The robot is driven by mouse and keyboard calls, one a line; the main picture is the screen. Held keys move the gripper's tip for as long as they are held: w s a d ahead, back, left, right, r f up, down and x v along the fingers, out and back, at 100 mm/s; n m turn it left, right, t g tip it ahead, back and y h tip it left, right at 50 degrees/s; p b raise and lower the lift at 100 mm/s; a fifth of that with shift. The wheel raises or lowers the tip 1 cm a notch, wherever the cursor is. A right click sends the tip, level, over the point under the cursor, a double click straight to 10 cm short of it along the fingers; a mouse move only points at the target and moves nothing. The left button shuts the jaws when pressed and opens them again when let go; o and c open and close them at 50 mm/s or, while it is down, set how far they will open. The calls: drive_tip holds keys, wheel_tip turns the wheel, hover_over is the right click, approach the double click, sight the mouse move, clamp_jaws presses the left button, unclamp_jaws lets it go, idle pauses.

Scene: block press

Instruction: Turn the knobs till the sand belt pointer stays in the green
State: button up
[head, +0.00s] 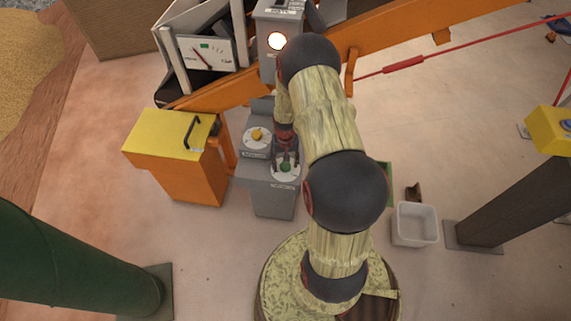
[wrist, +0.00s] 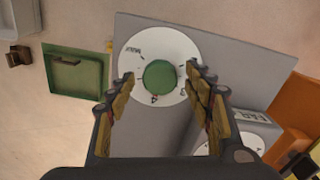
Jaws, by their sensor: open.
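A grey control pedestal (head: 273,202) carries two knobs on white dials.
A lit lamp (head: 277,41) glows on a grey box above the pedestal. An orange cabinet with a yellow lid (head: 172,133) stands left of the pedestal. A white bin (head: 414,224) stands on the floor at right. An orange beam (head: 430,24) crosses behind.

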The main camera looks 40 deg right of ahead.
drive_tip(key=shift+c, duration=1)
drive_tip(key=c, duration=1)
drive_tip(key=shift+o, duration=0.2)
